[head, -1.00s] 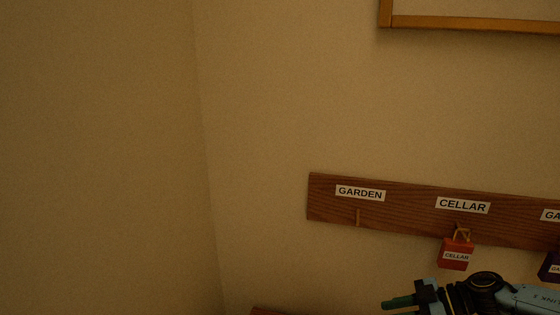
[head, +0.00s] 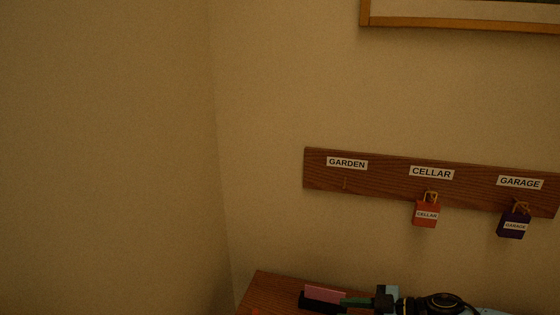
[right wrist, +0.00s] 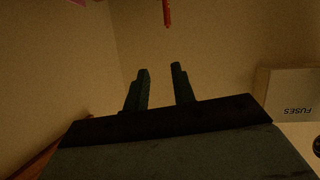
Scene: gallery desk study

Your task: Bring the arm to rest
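My right gripper (head: 350,301) comes in from the right at the bottom of the head view, below the hanging tags. In the right wrist view its two fingers (right wrist: 160,70) stand apart with nothing between them. Most of the right arm is cut off by the picture's lower edge. My left gripper is not in view.
A wooden board (head: 390,185) on the wall bears labels GARDEN, CELLAR and GARAGE. A red tag (head: 427,213) hangs under CELLAR, a purple tag (head: 513,226) under GARAGE; none hangs under GARDEN. A white FUSES box (right wrist: 290,90) is at right.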

